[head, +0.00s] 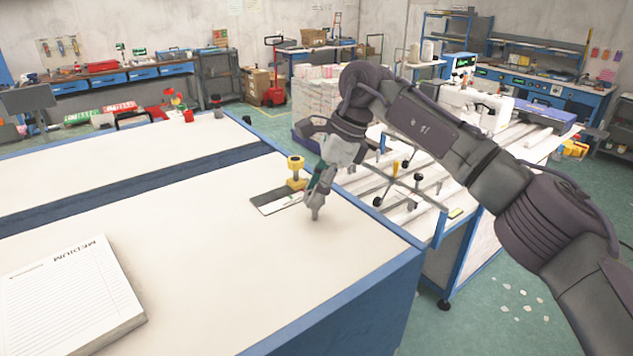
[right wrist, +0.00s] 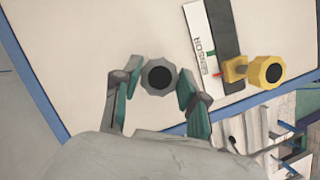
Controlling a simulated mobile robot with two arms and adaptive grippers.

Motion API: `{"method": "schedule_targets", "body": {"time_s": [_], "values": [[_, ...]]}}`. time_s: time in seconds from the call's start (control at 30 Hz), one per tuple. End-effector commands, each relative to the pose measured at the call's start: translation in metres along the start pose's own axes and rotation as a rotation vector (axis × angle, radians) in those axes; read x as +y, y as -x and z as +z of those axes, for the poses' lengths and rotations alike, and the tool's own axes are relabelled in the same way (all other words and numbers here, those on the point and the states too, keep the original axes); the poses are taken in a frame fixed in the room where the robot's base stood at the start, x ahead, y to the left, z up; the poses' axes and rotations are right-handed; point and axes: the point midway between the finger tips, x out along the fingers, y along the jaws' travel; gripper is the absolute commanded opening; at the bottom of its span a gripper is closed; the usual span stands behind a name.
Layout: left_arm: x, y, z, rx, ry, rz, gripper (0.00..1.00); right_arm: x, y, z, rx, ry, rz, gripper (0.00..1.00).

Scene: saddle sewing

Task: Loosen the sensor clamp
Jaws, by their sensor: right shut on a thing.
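My right gripper (head: 318,195) is over the table near its right edge, fingers pointing down. In the right wrist view the gripper (right wrist: 158,84) is shut on a grey faceted knob (right wrist: 159,75) with a black centre. A yellow clamp with a round knob (head: 296,165) stands upright beside the gripper, apart from it; it also shows in the right wrist view (right wrist: 267,72). Next to the clamp lies a dark strip (right wrist: 216,35) beside a white strip marked SENSOR (right wrist: 200,40) with green and red marks. What is under the grey knob is hidden. My left gripper is out of view.
The white table (head: 215,220) has a blue edge. A thick pad marked MEDIUM (head: 70,295) lies at its front left. Beyond the right edge stands a lower bench (head: 480,175) with rails, black-knobbed handles and a sewing machine (head: 470,105). The table's middle is clear.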

Motion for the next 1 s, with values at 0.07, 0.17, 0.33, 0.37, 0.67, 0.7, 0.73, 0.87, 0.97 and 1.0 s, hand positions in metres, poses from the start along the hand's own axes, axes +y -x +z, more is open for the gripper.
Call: {"method": "schedule_targets", "body": {"time_s": [0.07,0.17,0.33,0.37,0.67,0.7,0.73,0.87,0.97,1.0], "values": [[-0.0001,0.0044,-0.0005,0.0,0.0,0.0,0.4,-0.0012,0.003,0.0006,-0.001,0.024,0.007,0.08],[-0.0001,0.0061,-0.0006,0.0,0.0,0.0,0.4,-0.0012,0.0026,0.0004,-0.001,0.049,0.017,0.08],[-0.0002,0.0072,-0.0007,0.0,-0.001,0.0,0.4,-0.0013,0.002,0.0001,-0.001,0.069,0.025,0.08],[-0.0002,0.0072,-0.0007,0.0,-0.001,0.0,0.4,-0.0012,0.0019,0.0001,-0.001,0.071,0.026,0.08],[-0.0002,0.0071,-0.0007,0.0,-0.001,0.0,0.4,-0.0013,0.0017,0.0,-0.001,0.073,0.025,0.08],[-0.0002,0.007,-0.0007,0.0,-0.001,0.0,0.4,-0.0013,0.0017,0.0,-0.001,0.073,0.025,0.08],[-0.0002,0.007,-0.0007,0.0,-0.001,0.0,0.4,-0.0013,0.0018,0.0,-0.001,0.072,0.025,0.44],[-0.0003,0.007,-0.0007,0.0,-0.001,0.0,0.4,-0.0012,0.0015,-0.0001,0.0,0.072,0.026,0.66],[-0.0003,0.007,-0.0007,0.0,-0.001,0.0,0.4,-0.001,0.001,-0.0001,0.0,0.072,0.027,0.68],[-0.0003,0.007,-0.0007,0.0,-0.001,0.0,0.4,-0.0009,0.0009,-0.0001,0.0,0.072,0.027,0.68]]}}
